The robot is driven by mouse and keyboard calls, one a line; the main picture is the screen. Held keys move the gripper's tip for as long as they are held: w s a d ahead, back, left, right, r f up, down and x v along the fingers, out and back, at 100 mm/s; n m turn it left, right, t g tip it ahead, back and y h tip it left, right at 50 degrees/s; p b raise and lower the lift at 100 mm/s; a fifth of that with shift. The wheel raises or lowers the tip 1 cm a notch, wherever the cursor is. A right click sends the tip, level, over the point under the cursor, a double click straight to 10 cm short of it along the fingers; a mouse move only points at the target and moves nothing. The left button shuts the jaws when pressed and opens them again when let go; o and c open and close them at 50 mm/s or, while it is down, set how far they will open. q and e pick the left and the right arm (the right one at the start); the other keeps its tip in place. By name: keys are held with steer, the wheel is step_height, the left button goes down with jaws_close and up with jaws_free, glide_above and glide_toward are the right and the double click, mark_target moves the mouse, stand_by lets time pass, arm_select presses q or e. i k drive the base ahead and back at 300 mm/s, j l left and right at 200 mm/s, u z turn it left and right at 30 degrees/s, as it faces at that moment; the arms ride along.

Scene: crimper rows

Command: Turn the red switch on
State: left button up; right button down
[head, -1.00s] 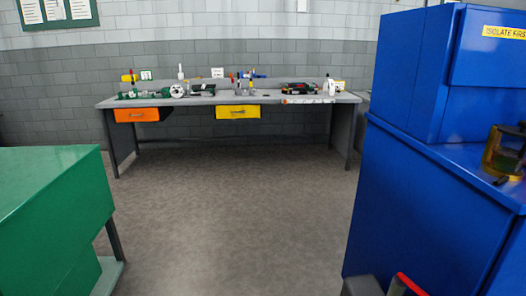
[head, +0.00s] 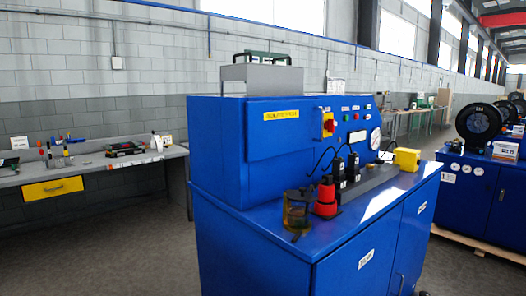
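The red switch (head: 329,125) is a small red rotary knob on a yellow plate, on the front panel of the blue cabinet (head: 222,152). It sits at the panel's left end, beside the yellow "isolate first" label (head: 283,115). The knob is too small to tell its position. Neither of my grippers shows in the head view.
A grey workbench (head: 110,165) stands at the left. Another blue machine (head: 470,190) stands right. Grey floor is open at the lower left.

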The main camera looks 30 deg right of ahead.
mark_target(330, 125)
steer(key=z, duration=1.15)
steer(key=i+l+u, duration=0.15)
steer(key=l, duration=0.6)
steer(key=i+l+u, duration=0.1)
steer(key=l, duration=0.7)
steer(key=i+l+u, duration=0.15)
steer(key=l, duration=0.65)
steer(key=i+l+u, duration=0.1)
steer(key=l, duration=0.35)
steer(key=i+l+u, duration=0.1)
steer(key=l, duration=0.3)
steer(key=i+l+u, duration=0.1)
steer(key=l, duration=0.4)
steer(key=i+l+u, duration=0.1)
steer(key=l, duration=0.35)
steer(key=i+l+u, duration=0.15)
steer(key=l, duration=0.3)
